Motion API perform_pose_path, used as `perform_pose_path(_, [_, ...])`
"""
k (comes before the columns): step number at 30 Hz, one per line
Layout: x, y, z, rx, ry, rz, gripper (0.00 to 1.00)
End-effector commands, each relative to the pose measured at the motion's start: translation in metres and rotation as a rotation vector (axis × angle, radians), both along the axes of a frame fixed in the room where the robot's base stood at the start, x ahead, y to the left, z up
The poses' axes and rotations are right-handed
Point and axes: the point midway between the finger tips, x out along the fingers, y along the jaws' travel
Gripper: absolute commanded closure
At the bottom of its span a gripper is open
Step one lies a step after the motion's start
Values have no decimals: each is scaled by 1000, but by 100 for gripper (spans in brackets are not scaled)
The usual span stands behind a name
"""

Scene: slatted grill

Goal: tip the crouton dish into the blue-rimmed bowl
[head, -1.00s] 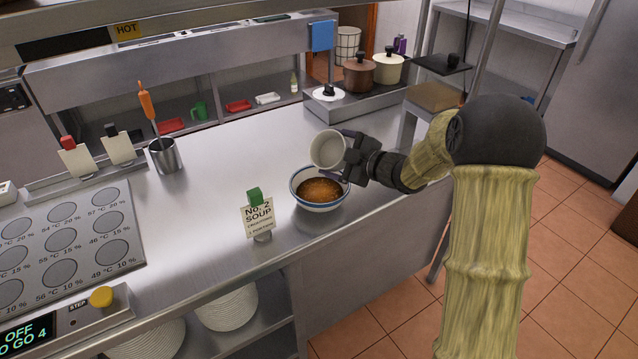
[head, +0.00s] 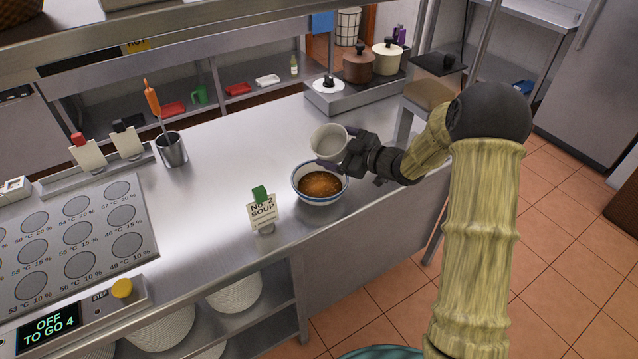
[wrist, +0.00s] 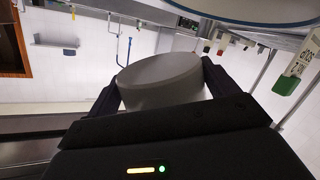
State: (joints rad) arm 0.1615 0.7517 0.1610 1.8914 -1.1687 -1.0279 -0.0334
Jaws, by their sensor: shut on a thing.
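A small white dish (head: 327,141) is held in my gripper (head: 345,151) above the far side of the blue-rimmed bowl. In the head view its mouth faces the camera and its inside looks empty. The blue-rimmed bowl (head: 301,193) stands upright on the steel counter and holds brown contents (head: 320,184). I cannot tell croutons from soup in it. In the wrist view the grey-looking dish (wrist: 162,82) sits between the two dark fingers, and part of the bowl's rim (wrist: 250,20) shows at the top.
A card reading "No. 2 SOUP" (head: 263,212) stands left of the bowl. A steel cup with an orange-handled tool (head: 171,149) stands farther left.

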Motion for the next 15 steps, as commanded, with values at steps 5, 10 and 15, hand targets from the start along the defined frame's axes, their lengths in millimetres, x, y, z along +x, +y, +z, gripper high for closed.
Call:
perform_pose_path(5, [0, 0, 13, 76, 88, 0, 43])
perform_pose_path(10, [0, 0, 18, 152, 176, -1, 43])
perform_pose_path(15, [0, 0, 20, 219, 254, 1, 43])
